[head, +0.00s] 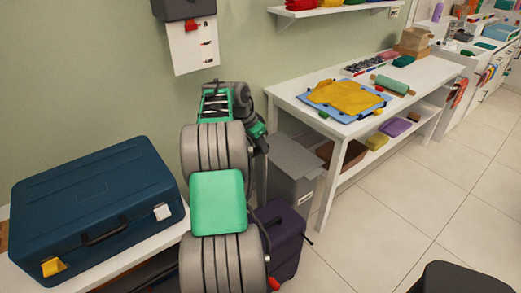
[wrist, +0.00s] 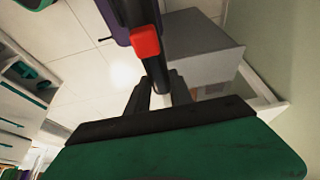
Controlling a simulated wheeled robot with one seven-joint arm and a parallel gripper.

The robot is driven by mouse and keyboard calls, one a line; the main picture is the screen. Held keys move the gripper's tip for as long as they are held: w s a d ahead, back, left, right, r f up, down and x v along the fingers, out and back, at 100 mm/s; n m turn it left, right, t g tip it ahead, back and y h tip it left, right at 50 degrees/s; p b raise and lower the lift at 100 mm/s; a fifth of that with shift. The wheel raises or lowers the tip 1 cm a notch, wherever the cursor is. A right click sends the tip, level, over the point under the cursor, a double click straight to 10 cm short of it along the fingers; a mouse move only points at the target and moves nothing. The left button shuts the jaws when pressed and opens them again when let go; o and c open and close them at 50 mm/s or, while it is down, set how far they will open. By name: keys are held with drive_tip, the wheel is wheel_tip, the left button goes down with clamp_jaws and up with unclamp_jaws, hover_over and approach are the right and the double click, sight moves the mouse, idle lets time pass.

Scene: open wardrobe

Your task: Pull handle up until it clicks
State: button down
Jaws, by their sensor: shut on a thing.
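A purple suitcase (head: 290,242) stands on the floor beside the white bench, partly hidden by my arm. A piece of it shows at the top of the wrist view (wrist: 114,20). Its dark handle (wrist: 152,68), with a red block (wrist: 145,41) on it, runs down between my fingers in the wrist view. My gripper (wrist: 158,95) is shut on this handle. In the head view my gripper (head: 262,147) is small and dark, mostly behind my arm above the suitcase. How far the handle is drawn out cannot be told.
A grey bin (head: 292,165) stands close behind the suitcase. A blue case (head: 95,205) lies on the white bench at left. A white table (head: 290,98) with a yellow garment (head: 347,96) is at right. The tiled floor to the right is mostly clear.

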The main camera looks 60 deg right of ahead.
drive_tip(key=shift+d+r, duration=0.1)
drive_tip(key=shift+r, duration=0.85)
drive_tip(key=c, duration=1.5)
unclamp_jaws()
drive_tip(key=shift+d, duration=0.1)
drive_tip(key=shift+c, duration=0.2)
drive_tip(key=shift+o, duration=0.8)
drive_tip(key=shift+r, duration=0.1)
drive_tip(key=shift+o, duration=1.3)
drive_tip(key=shift+f, duration=0.25)
drive_tip(key=shift+a, duration=0.2)
drive_tip(key=p+v, duration=0.1)
drive_tip(key=v, duration=0.7)
